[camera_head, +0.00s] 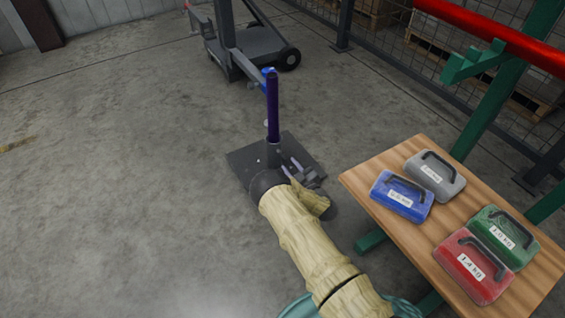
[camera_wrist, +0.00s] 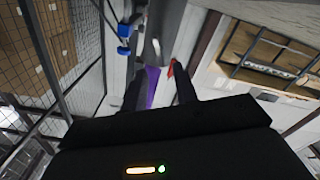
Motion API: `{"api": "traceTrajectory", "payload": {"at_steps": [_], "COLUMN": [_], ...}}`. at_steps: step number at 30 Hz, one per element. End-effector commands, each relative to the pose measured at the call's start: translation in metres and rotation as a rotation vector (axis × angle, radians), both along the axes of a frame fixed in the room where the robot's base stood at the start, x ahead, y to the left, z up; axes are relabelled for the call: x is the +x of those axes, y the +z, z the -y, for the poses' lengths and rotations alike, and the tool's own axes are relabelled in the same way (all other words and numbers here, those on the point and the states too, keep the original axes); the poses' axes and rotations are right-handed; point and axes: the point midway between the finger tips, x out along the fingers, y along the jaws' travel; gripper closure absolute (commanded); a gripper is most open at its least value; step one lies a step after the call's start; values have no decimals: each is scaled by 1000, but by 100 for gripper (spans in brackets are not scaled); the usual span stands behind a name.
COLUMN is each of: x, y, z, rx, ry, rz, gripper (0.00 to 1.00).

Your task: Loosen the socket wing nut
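A purple pole (camera_head: 273,108) stands upright in a dark grey socket (camera_head: 273,152) on a square dark base plate (camera_head: 245,163) on the floor. I cannot make out the wing nut; it is too small or hidden by my gripper. My gripper (camera_head: 290,168) is low over the right part of the plate, just right of the socket. In the wrist view my two dark fingers (camera_wrist: 160,88) stand apart. The purple pole (camera_wrist: 152,82) shows in the gap, beyond the fingers, and I see nothing held between them. Whether a finger touches the socket is unclear.
A wooden table (camera_head: 385,222) at the right holds a blue case (camera_head: 403,192), a grey case (camera_head: 436,172), a green case (camera_head: 503,235) and a red case (camera_head: 472,270). A wheeled grey machine (camera_head: 262,52) stands behind the pole. The floor at the left is clear.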

Motion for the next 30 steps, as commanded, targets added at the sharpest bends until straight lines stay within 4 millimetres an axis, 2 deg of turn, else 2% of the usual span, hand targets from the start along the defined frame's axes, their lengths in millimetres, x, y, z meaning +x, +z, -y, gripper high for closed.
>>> {"api": "traceTrajectory", "payload": {"at_steps": [6,12,23,27,28,30], "x": [28,46,49,50,50,50], "y": [-4,-2,0,0,0,0], "z": [-20,-32,-37,-37,-36,-36], "rx": [2,1,0,0,0,0], "ry": [3,2,5,4,4,3], "rz": [3,2,0,0,0,0], "gripper": [71,71,71,96,100,100]}}
